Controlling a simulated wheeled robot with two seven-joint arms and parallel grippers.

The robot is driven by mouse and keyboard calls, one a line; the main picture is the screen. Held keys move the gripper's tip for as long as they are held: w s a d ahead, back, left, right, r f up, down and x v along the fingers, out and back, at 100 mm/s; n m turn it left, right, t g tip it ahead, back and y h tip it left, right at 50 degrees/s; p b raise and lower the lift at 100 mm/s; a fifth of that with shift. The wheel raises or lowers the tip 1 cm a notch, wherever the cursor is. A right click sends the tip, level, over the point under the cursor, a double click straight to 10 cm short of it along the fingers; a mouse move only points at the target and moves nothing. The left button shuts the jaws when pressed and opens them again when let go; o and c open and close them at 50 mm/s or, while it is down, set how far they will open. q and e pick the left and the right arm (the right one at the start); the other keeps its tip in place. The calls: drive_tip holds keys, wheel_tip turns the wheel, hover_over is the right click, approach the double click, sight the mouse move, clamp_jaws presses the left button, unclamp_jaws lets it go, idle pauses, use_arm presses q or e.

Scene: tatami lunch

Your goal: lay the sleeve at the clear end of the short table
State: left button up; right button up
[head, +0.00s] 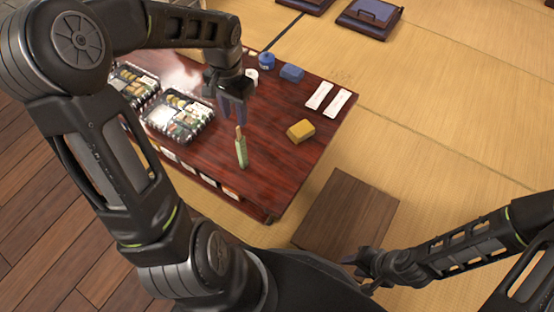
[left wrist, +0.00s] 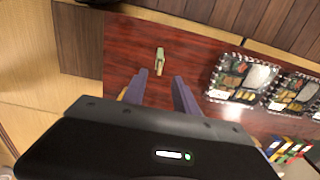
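A slim green sleeve (head: 241,152) with a tan tip lies on the dark red table (head: 285,175), near its front edge. It also shows in the left wrist view (left wrist: 160,62). My left gripper (head: 233,120) is above the table, just beyond the sleeve; its two fingers are apart with nothing between them (left wrist: 160,88). A low plain brown table (head: 350,215) stands at the right, its visible top bare. My right gripper (head: 355,272) is by its front edge, empty, with its fingers seeming apart. I cannot tell which table is the short one.
Bento boxes (head: 178,116) fill the left of the red table. A mustard block (head: 301,130), two white strips (head: 319,95), a blue block (head: 291,73) and a blue pot (head: 266,60) stand on its right part. Dark cushions (head: 368,18) lie on the tatami behind.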

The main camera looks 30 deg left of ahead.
use_arm(q)
drive_tip(key=s+d+f+h, duration=0.2)
drive_tip(key=d+f+h, duration=0.2)
drive_tip(key=d+f, duration=1.35)
drive_tip(key=s+d+f+n, duration=0.2)
drive_tip(key=s+d+f, duration=0.6)
drive_tip(key=s+d, duration=0.2)
drive_tip(key=shift+s+f+n+t, duration=0.25)
drive_tip(key=shift+s+n+t, duration=0.15)
drive_tip(key=shift+s, duration=0.55)
